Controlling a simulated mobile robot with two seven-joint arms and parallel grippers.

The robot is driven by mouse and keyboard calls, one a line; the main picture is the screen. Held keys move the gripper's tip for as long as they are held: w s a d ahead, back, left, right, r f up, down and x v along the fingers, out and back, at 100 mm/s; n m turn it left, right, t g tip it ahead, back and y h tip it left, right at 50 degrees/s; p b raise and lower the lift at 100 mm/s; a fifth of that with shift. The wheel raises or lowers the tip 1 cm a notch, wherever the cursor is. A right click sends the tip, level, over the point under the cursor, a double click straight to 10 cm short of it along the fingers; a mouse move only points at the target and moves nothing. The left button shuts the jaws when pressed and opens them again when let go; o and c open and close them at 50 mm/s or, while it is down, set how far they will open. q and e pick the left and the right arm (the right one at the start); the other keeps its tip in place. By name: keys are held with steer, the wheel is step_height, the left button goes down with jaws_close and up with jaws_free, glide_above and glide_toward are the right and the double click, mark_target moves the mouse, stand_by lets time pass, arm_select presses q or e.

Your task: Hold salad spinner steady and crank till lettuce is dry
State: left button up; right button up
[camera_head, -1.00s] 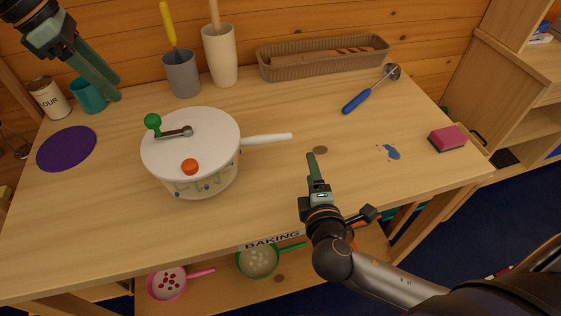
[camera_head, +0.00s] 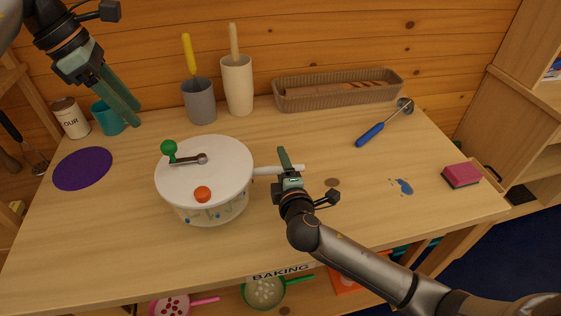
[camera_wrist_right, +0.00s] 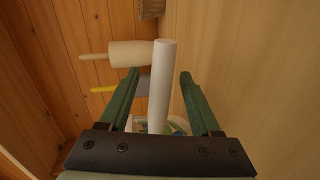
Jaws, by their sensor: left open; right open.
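The salad spinner (camera_head: 205,190) stands on the wooden table, with a white lid, a grey crank arm with a green knob (camera_head: 168,147), and an orange button (camera_head: 202,194). Its white side handle (camera_head: 266,170) points right. My right gripper (camera_head: 286,160) is open at the handle's outer part. In the right wrist view the handle (camera_wrist_right: 161,85) lies between the two open fingers (camera_wrist_right: 158,88), with gaps on both sides. My left gripper (camera_head: 124,108) is open and empty, in the air at the upper left, away from the knob. The lettuce is not visible.
Behind the spinner stand a grey cup (camera_head: 200,103), a cream holder (camera_head: 238,88) and a bread basket (camera_head: 340,91). A teal mug (camera_head: 107,118), flour tin (camera_head: 71,119) and purple mat (camera_head: 83,168) lie left. A blue-handled scoop (camera_head: 370,135) and pink sponge (camera_head: 461,175) lie right.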

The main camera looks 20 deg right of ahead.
steer(key=shift+x, duration=0.8)
jaws_close()
stand_by(0.9)
